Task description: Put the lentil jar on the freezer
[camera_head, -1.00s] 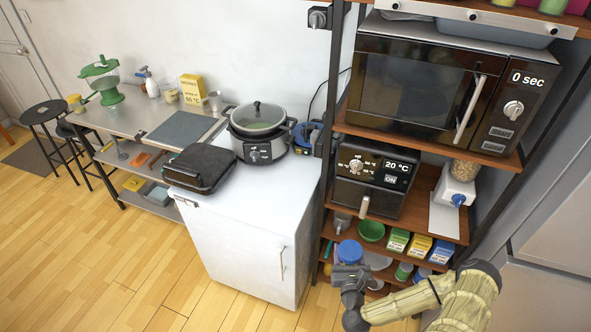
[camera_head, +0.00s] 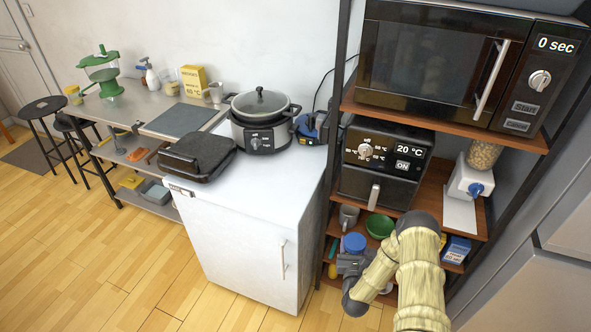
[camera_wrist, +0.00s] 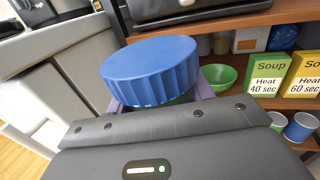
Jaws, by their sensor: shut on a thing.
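The jar that I take for the lentil jar has a wide ribbed blue lid (camera_wrist: 150,72) and a strip of green below it in the wrist view. Its lid also shows in the head view (camera_head: 354,242), in front of the shelves. My gripper (camera_head: 351,262) is shut around the jar under the lid, with a finger on each side. Most of the jar's body is hidden by my gripper. The white freezer (camera_head: 240,235) stands to the left of my gripper, and its top (camera_head: 255,185) is higher than the jar.
On the freezer top are a black case (camera_head: 197,157), a pot cooker (camera_head: 262,120) and a blue device (camera_head: 310,128); its front part is clear. Shelves close by hold a green bowl (camera_head: 379,226), soup boxes (camera_wrist: 303,74), an air fryer (camera_head: 385,165) and a microwave (camera_head: 430,65).

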